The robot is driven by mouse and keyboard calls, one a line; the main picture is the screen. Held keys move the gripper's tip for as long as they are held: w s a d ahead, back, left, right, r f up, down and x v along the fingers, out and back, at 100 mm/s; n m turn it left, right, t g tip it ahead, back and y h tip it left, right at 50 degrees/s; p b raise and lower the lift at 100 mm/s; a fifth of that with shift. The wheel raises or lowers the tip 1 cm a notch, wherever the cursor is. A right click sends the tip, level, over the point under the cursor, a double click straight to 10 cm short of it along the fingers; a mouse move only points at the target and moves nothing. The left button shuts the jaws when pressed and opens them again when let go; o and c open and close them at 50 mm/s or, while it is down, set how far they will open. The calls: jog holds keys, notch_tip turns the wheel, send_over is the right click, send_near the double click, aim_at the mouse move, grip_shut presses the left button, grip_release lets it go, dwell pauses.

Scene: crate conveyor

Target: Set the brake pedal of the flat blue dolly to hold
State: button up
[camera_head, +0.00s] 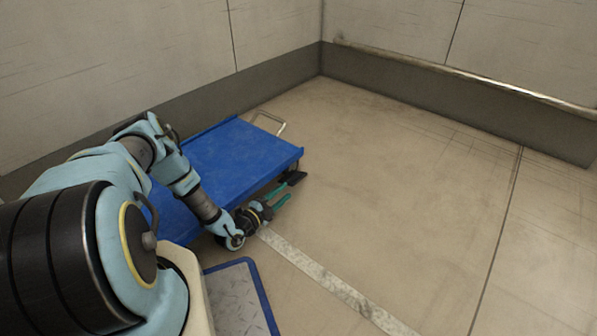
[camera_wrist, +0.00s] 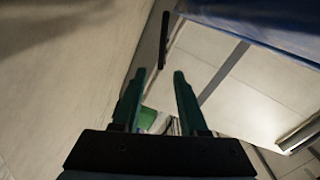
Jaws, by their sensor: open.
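The flat blue dolly (camera_head: 240,152) stands on the floor beside the left wall in the head view. Its blue underside or edge (camera_wrist: 270,22) fills the top right of the wrist view. A small black pedal (camera_head: 294,177) juts from below the dolly's near right corner. It seems to be the thin dark bar (camera_wrist: 164,40) in the wrist view, seen almost edge-on. My gripper (camera_head: 284,194) is low by that corner, its green fingers apart and pointing toward the pedal. The wrist view shows the open fingers (camera_wrist: 160,75) with nothing between them. Whether a finger touches the pedal, I cannot tell.
A pale metal handle (camera_head: 270,122) rises at the dolly's far end. A blue-edged metal plate (camera_head: 240,298) lies in front of my arm. A worn pale stripe (camera_head: 325,280) crosses the floor. The floor to the right is clear up to the wall.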

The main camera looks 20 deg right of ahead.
aim_at(306, 173)
jog(key=b+x, duration=0.1)
jog(key=x, duration=0.2)
jog(key=b+x, duration=0.1)
jog(key=x, duration=0.2)
jog(key=b+x, duration=0.2)
jog(key=x, duration=0.2)
jog(key=shift+w+a, duration=0.15)
jog(key=shift+w, duration=0.1)
jog(key=shift+w+d+r, duration=0.1)
jog(key=shift+w+d, duration=0.2)
jog(key=shift+d, duration=0.2)
grip_shut()
dwell(0.7)
